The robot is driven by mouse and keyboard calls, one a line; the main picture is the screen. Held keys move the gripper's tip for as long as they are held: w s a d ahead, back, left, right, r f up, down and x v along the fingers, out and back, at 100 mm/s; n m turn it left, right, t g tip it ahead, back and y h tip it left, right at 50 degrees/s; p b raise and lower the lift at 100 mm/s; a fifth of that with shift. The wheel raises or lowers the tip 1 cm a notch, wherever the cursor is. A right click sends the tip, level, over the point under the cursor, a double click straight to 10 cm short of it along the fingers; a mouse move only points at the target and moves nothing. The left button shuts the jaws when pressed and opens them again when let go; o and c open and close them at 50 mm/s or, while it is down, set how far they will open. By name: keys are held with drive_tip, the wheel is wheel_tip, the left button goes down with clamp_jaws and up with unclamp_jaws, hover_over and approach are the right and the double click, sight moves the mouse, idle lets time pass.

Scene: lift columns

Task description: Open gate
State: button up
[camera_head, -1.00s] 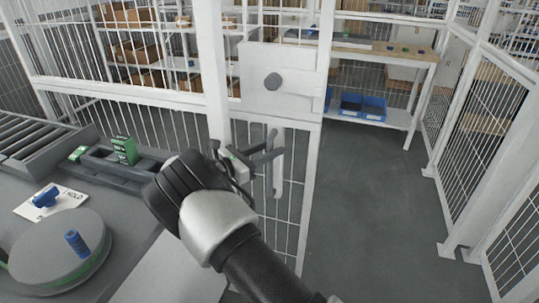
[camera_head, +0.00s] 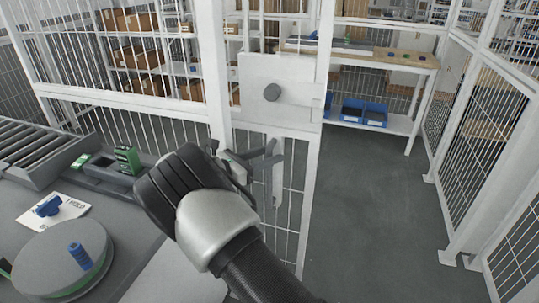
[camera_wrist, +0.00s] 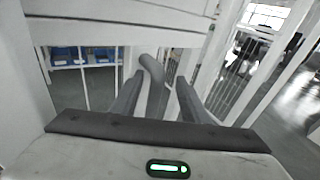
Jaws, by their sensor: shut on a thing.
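The white gate (camera_head: 298,190), with a wire mesh panel, stands in the middle of the head view. Below the plate is an upright grey handle (camera_head: 277,180). My gripper (camera_head: 268,155) reaches it from the left, its fingers around the handle. In the wrist view the curved grey handle (camera_wrist: 152,75) stands between the two dark fingers of my gripper (camera_wrist: 158,98). The lower part of the handle is hidden there by my gripper's body.
A grey table with a turntable (camera_head: 50,258) and a roller conveyor (camera_head: 30,145) lies at left. Right of the gate is clear floor (camera_head: 380,220), bounded by a mesh fence (camera_head: 470,160). A workbench (camera_head: 405,62) with blue bins (camera_head: 363,112) stands behind.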

drive_tip(key=shift+s+a+r, duration=0.35)
drive_tip(key=shift+r, duration=0.15)
drive_tip(key=shift+s+a+r, duration=0.3)
drive_tip(key=shift+r, duration=0.15)
drive_tip(key=shift+s+a+f, duration=0.35)
drive_tip(key=shift+a, duration=0.1)
drive_tip(key=shift+v, duration=0.85)
drive_tip(key=f+p+v, duration=0.1)
drive_tip(key=v, duration=1.4)
drive_tip(key=shift+f, duration=0.8)
drive_tip(key=shift+s, duration=0.1)
